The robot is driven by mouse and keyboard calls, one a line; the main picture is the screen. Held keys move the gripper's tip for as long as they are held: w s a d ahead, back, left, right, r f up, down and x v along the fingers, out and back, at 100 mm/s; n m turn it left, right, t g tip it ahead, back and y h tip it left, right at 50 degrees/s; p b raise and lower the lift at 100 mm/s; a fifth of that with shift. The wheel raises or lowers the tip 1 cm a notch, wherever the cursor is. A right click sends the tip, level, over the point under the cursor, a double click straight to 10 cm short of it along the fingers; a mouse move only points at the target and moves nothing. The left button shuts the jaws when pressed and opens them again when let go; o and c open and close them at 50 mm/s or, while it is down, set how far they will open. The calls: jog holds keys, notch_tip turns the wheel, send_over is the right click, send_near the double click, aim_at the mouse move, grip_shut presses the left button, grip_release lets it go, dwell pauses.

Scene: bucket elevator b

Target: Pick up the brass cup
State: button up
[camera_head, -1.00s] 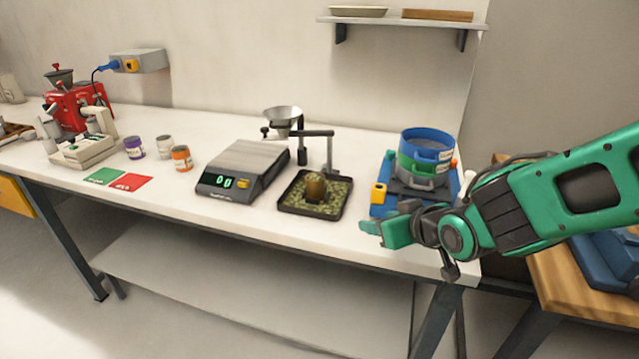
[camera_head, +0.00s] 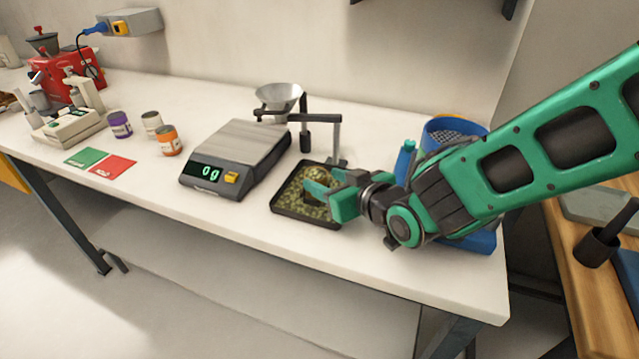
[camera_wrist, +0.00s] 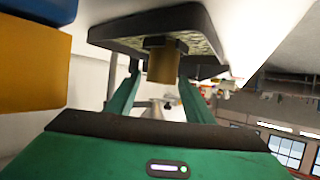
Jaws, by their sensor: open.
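The brass cup (camera_wrist: 162,65) shows in the wrist view, where the picture is upside down and the cup hangs from the tray at the top. It stands in the black tray (camera_head: 302,222) with the mottled green lining. In the head view the cup is mostly hidden behind my gripper. My gripper (camera_head: 324,188) is open over the tray. In the wrist view its two green fingers (camera_wrist: 160,92) lie one on each side of the cup; I cannot tell whether they touch it.
A digital scale (camera_head: 232,150) stands left of the tray. A metal funnel on a stand (camera_head: 280,98) is behind it. A blue sieve stack (camera_head: 455,133) is on the right, partly behind my arm. Purple, white and orange jars (camera_head: 168,141) stand farther left.

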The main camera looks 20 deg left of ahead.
aim_at(311, 176)
jog(key=shift+x, duration=4.2)
jog(key=shift+s+a+f, duration=0.1)
jog(key=shift+s+f, duration=0.05)
jog(key=shift+s, duration=0.05)
jog(key=c, duration=1)
